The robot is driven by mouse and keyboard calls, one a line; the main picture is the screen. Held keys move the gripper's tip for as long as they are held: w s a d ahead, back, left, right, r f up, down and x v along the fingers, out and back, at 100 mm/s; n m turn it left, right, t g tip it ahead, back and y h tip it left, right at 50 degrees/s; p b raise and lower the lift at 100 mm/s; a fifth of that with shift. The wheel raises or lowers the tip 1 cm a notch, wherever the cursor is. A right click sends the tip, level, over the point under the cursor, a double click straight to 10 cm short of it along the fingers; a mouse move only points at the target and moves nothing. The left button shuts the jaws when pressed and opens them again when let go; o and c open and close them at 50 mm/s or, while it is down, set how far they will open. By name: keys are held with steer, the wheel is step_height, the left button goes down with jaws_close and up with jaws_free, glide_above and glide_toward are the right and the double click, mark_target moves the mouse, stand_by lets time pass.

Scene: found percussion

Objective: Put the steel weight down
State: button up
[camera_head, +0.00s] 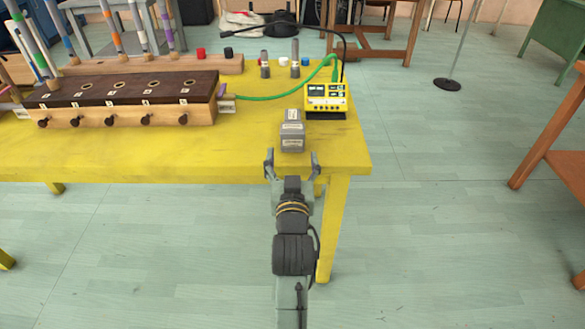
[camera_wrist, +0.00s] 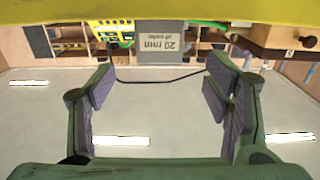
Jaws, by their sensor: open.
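The grey steel weight (camera_head: 292,136) stands upright on the yellow table (camera_head: 235,155), near its front edge and toward its right end. Its labelled face also shows in the wrist view (camera_wrist: 162,48), where the picture appears upside down. My gripper (camera_head: 291,160) is open and empty at the table's front edge, just short of the weight. In the wrist view, its two fingers (camera_wrist: 162,88) are spread wide with a clear gap between them. The weight is beyond the fingertips, roughly centred between them, and no finger appears to touch it.
A yellow device (camera_head: 326,97) with a green cable (camera_head: 275,97) stands behind and right of the weight. A long wooden box (camera_head: 130,112) with holes and knobs is to the left. Small cylinders (camera_head: 265,65) stand behind. Bare tabletop lies left of the weight.

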steer(key=shift+s, duration=1.05)
steer(key=shift+r, duration=0.1)
